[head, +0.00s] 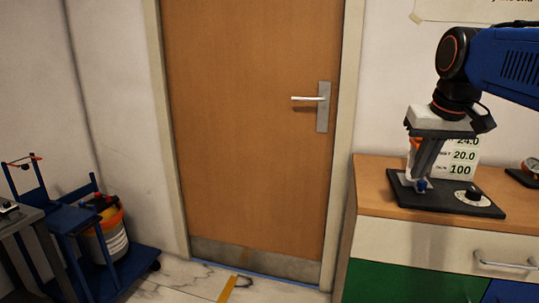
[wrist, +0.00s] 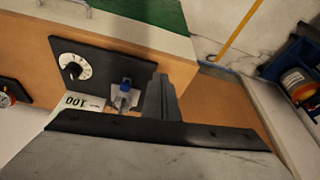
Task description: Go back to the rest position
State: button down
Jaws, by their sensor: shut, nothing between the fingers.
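My gripper (head: 421,172) points down over the black gauge-rig plate (head: 448,203) on the cabinet top. Its fingers are together with nothing between them. The tips are close to a small fitting with a blue top (head: 422,185); I cannot tell whether they touch it. In the wrist view my gripper (wrist: 160,84) rises from the bottom, with the blue-topped fitting (wrist: 125,86) just left of the fingers. A black knob on a white dial (head: 473,195) sits on the plate's right side; it also shows in the wrist view (wrist: 73,70).
A number card (head: 461,158) stands behind my gripper, partly hidden. A gauge (head: 531,166) lies at the right edge. The wooden cabinet top (head: 375,177) has bare room at its left. A closed door (head: 250,120) and a blue cart (head: 75,217) stand further left.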

jog(key=s+a+f, duration=0.2)
jog(key=s+f, duration=0.6)
jog(key=f, duration=0.4)
jog(key=s+a+f+n, duration=0.1)
jog(key=s+a+f, duration=0.2)
jog(key=s+f, duration=0.6)
notch_tip(320, 180, down, 4)
jog(key=shift+r+t+y, duration=0.1)
jog(key=shift+t+y, duration=0.2)
